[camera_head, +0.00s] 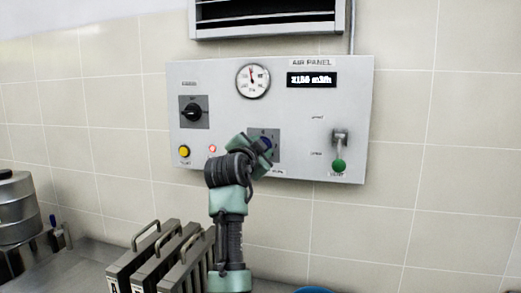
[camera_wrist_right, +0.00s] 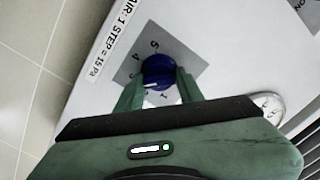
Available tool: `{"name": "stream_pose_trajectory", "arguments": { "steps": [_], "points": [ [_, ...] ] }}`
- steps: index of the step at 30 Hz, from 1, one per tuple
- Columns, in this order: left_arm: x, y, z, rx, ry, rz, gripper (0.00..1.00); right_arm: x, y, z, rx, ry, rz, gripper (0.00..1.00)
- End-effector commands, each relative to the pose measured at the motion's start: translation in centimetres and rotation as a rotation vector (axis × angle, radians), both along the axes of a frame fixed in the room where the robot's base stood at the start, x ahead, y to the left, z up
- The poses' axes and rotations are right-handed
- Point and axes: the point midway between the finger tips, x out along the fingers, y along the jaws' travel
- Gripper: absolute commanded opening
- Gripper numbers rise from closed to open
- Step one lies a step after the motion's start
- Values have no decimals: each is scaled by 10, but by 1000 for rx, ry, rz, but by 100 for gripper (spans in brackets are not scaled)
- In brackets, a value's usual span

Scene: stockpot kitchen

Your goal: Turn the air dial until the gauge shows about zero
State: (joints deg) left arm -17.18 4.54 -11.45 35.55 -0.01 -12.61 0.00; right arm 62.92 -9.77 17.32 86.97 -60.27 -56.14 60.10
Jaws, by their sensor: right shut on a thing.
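The blue air dial (camera_wrist_right: 158,70) sits on a grey square plate with numbers around it, on the wall panel. My right gripper (camera_wrist_right: 157,88) is shut on the dial, one green finger on each side of it. In the head view my right arm covers most of the dial (camera_head: 266,143). Part of the gauge also shows in the right wrist view (camera_wrist_right: 269,106). My left gripper is not in view.
The air panel (camera_head: 300,95) also carries a black rotary switch (camera_head: 193,112), a yellow button (camera_head: 184,151), a lit red lamp (camera_head: 212,149), a digital display (camera_head: 311,80) and a green-knobbed lever (camera_head: 339,165). Handled metal filters (camera_head: 160,258) stand on the counter below.

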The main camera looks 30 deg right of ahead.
Motion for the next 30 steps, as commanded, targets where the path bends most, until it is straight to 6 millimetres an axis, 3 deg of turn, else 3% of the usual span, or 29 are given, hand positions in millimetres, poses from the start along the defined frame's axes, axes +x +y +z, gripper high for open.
{"name": "stream_pose_trajectory", "arguments": {
  "steps": [5, 6, 7, 19, 30],
  "points": [
    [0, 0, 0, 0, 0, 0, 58, 0, 0, -2, 2, 3, 1, 0],
    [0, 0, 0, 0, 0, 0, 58, 0, 0, -2, 2, 3, 1, 48],
    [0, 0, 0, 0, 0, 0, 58, 0, 0, -2, 2, 3, 1, 57],
    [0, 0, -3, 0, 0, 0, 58, -3, 4, -1, -1, 0, 1, 58],
    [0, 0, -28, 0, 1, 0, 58, -40, 49, -4, 1, 1, 3, 58]
  ]
}}
